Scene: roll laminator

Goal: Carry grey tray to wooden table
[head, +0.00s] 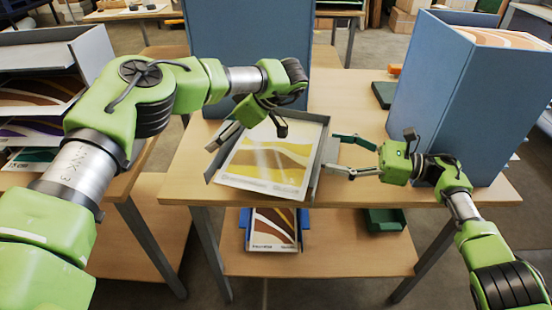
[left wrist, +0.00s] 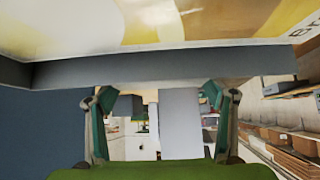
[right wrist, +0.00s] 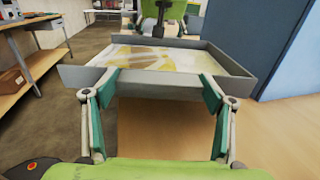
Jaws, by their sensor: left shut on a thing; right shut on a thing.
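The grey tray (head: 321,152) holds a glossy sheet with yellow, brown and white bands (head: 268,158). It is over the front middle of the wooden table (head: 440,195); whether it touches the top I cannot tell. My left gripper (head: 222,138) is shut on the tray's left wall, its fingertips partly hidden in the head view. In the left wrist view the tray wall (left wrist: 160,68) lies at the fingers. My right gripper (head: 345,155) is shut on the right wall. In the right wrist view that wall (right wrist: 85,78) meets both fingers (right wrist: 158,85).
A tall blue box (head: 440,90) stands on the table's right side, and a blue panel (head: 240,35) stands behind the tray. A dark green box (head: 384,94) lies at the back. Another sheet (head: 272,228) and a green bin (head: 384,220) are on the lower shelf. A shelving unit is at left.

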